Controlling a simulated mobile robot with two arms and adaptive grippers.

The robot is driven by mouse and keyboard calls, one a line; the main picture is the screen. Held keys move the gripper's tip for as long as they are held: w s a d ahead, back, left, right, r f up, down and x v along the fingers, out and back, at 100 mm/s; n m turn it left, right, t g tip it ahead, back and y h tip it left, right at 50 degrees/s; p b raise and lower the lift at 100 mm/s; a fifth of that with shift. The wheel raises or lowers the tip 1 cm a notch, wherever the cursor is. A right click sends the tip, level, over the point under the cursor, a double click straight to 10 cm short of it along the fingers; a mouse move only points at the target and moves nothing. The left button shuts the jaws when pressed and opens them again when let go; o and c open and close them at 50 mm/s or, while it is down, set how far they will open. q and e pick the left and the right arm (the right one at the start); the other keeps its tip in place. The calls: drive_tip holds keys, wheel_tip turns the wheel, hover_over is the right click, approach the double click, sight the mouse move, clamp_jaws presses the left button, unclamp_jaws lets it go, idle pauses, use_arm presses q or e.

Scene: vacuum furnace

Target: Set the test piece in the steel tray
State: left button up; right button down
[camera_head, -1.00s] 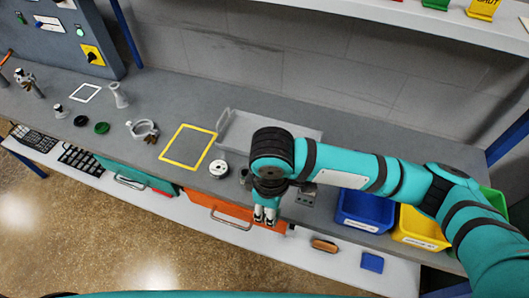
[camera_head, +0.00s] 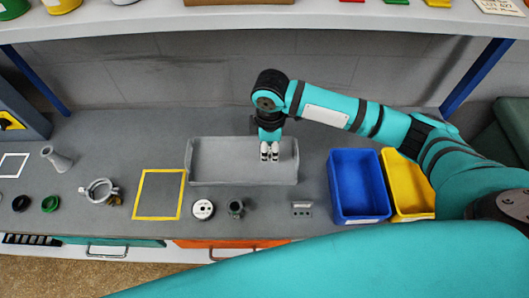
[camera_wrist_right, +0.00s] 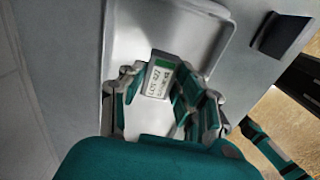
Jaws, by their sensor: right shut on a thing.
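The steel tray (camera_head: 222,168) is a shallow grey rectangular tray at the back middle of the bench. My right gripper (camera_head: 269,158) points down over the tray's right half. In the right wrist view the gripper (camera_wrist_right: 160,100) is shut on the test piece (camera_wrist_right: 157,80), a small block with a white printed label and a green strip. The pale tray floor and rim (camera_wrist_right: 222,10) show behind it. I cannot tell whether the piece touches the tray floor. In the head view the fingers hide the piece. My left gripper is not in view.
A blue bin (camera_head: 358,185) and a yellow bin (camera_head: 405,185) stand right of the tray. A yellow square outline (camera_head: 137,193) lies left. In front are a white round part (camera_head: 203,210), a dark fitting (camera_head: 236,208) and a small grey block (camera_head: 301,208). A shelf (camera_head: 200,22) runs above.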

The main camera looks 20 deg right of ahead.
drive_tip(key=shift+f, duration=0.45)
wheel_tip(320, 180, down, 3)
drive_tip(key=shift+w+a+f+p, duration=0.1)
drive_tip(key=shift+a+p, duration=0.05)
drive_tip(key=shift+p, duration=0.15)
drive_tip(key=shift+f, duration=0.1)
drive_tip(key=c, duration=1)
unclamp_jaws()
drive_tip(key=shift+f, duration=0.1)
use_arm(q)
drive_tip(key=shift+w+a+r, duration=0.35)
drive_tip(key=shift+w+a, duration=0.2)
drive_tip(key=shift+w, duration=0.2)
use_arm(e)
drive_tip(key=shift+o, duration=0.2)
wheel_tip(320, 180, up, 11)
drive_tip(key=shift+r+b, duration=0.1)
drive_tip(key=shift+b, duration=0.9)
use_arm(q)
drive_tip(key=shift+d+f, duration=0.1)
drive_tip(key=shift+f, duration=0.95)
use_arm(e)
drive_tip(key=shift+r, duration=0.6)
